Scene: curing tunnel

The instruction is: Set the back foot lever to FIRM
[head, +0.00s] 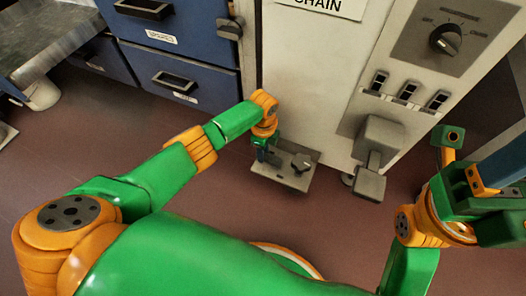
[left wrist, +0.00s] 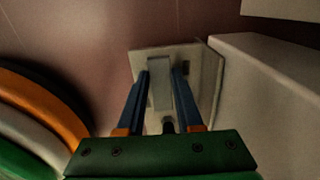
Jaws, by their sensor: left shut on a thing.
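A grey plate (head: 270,172) sits low at the foot of the pale cabinet, with a small dark knob (head: 301,163) near its right end. My left gripper (head: 262,155) reaches down to the left part of this plate. In the left wrist view, its two blue fingers (left wrist: 158,90) stand on either side of a grey lever bar (left wrist: 159,82) over the plate (left wrist: 206,62). The left gripper is shut on this lever. I cannot read any FIRM mark. My right gripper (head: 503,160) is at the right edge, partly cut off, away from the plate; its jaw state is unclear.
The pale cabinet (head: 305,85) carries a dial (head: 445,40) and several small switches (head: 408,91). A grey boxy fitting (head: 378,140) juts out right of the plate. Blue drawers (head: 175,50) stand to the left. The reddish floor (head: 330,225) in front is clear.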

